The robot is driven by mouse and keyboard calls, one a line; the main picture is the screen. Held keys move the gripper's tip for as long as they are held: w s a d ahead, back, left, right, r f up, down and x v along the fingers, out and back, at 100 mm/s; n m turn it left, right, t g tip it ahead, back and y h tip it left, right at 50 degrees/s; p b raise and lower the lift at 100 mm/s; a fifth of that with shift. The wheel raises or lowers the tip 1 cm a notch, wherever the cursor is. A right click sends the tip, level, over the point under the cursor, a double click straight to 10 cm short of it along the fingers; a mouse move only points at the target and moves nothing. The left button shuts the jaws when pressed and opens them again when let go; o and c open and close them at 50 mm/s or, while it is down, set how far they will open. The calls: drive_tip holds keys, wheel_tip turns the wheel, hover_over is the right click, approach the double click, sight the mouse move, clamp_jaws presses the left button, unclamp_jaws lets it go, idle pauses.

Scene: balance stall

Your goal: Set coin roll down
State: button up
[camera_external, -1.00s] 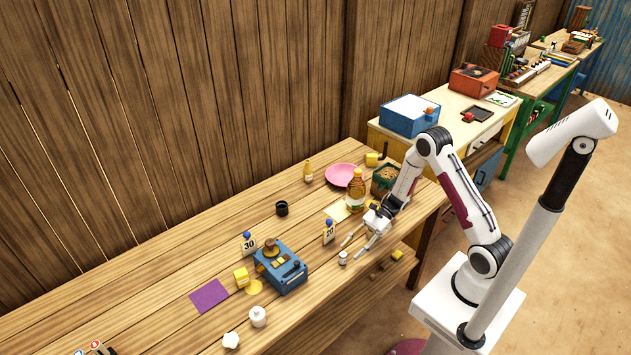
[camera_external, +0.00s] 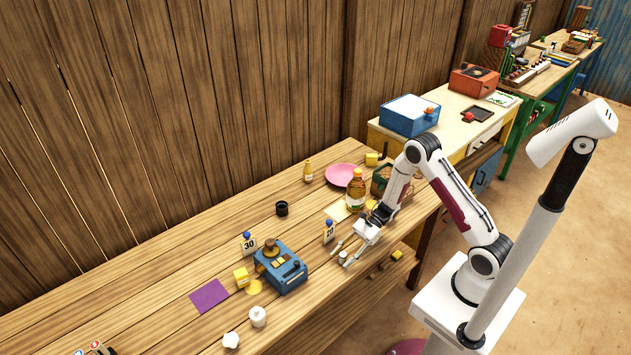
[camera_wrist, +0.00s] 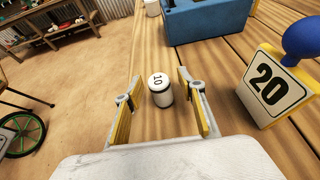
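A small white cylinder marked 10 (camera_wrist: 160,90), with a dark band, stands upright on the table near its front edge; it looks like the coin roll, though I cannot be sure. It also shows as a small white piece in the external view (camera_external: 343,257). My gripper (camera_wrist: 157,103) is open, its yellow-padded fingers on either side of the cylinder with a visible gap on each side. In the external view my gripper (camera_external: 345,252) is low over the table at the cylinder.
A number 20 sign (camera_wrist: 267,86) with a blue knob stands close on the right. An oil bottle (camera_external: 355,190) stands behind my gripper. The table's front edge is close by.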

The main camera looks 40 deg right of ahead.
sight(343, 254)
clamp_jaws()
drive_tip(key=shift+r, duration=0.25)
drive_tip(key=shift+r, duration=4.8)
